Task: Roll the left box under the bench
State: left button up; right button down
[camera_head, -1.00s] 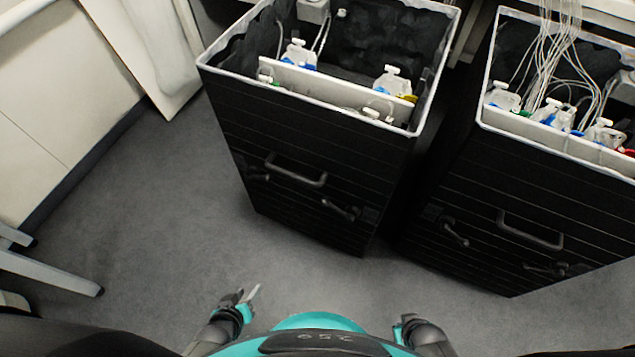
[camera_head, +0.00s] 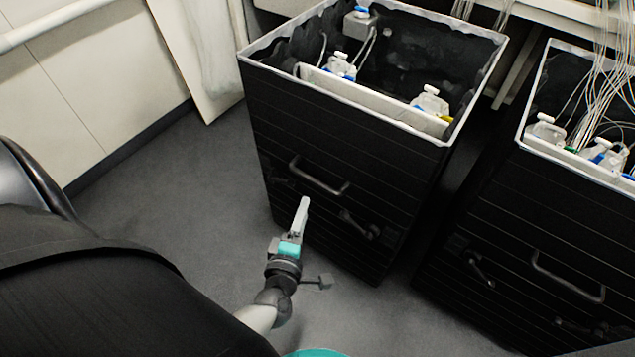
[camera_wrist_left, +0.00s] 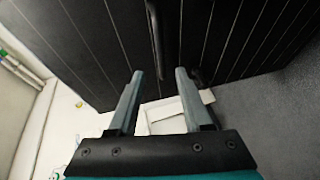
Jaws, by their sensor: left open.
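The left box (camera_head: 345,165) is a tall black box with thin pale lines, a white rim and an open top. A bar handle (camera_head: 318,178) and a latch are on its front face. Inside are clear bottles with blue and yellow parts behind a white divider. My left gripper (camera_head: 300,215) is in front of that face, just below the handle, apart from it as far as I can tell. In the left wrist view its two fingers (camera_wrist_left: 158,75) are spread and empty, with the handle (camera_wrist_left: 155,38) ahead. My right gripper is out of view.
A second black box (camera_head: 540,240) with bottles and many thin tubes stands close on the right. The pale bench (camera_head: 570,12) is at the back. A white panel (camera_head: 195,60) leans by the left wall. Grey floor (camera_head: 190,195) is clear left of the box.

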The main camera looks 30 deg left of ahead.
aim_at(314, 179)
pick_arm(q)
jog(key=shift+b+x, duration=1.7)
jog(key=shift+x, duration=4.15)
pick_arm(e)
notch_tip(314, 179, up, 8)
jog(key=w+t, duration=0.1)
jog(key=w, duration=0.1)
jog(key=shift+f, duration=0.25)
pick_arm(q)
jog(key=shift+f, duration=0.1)
jog(key=shift+c, duration=0.2)
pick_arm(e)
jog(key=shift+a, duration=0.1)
pick_arm(q)
grip_shut()
